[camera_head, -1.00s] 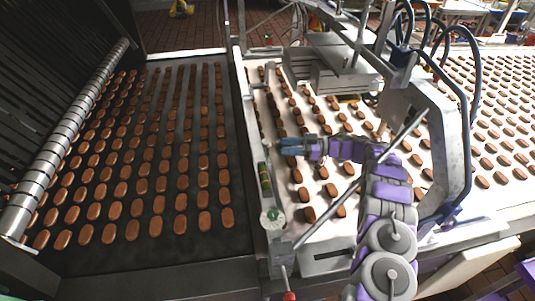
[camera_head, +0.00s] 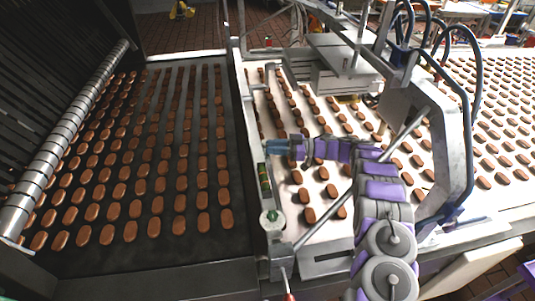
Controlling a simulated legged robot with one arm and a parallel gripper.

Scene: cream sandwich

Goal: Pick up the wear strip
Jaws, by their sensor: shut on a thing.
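My gripper (camera_head: 272,146), with blue fingers, is at the left edge of the white conveyor, beside the long metal side rail (camera_head: 250,110). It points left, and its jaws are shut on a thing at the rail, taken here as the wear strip. The strip is too small and too covered by the fingers to make out its shape or how it lies. My purple and grey arm reaches in from the lower right, over the white belt.
Brown oval biscuits lie in rows on the dark belt (camera_head: 140,248) at left and the white belt (camera_head: 325,228) at right. A green level vial (camera_head: 264,178) and a round dial (camera_head: 271,219) sit on the rail. A metal frame (camera_head: 452,140) with dark hoses stands at right.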

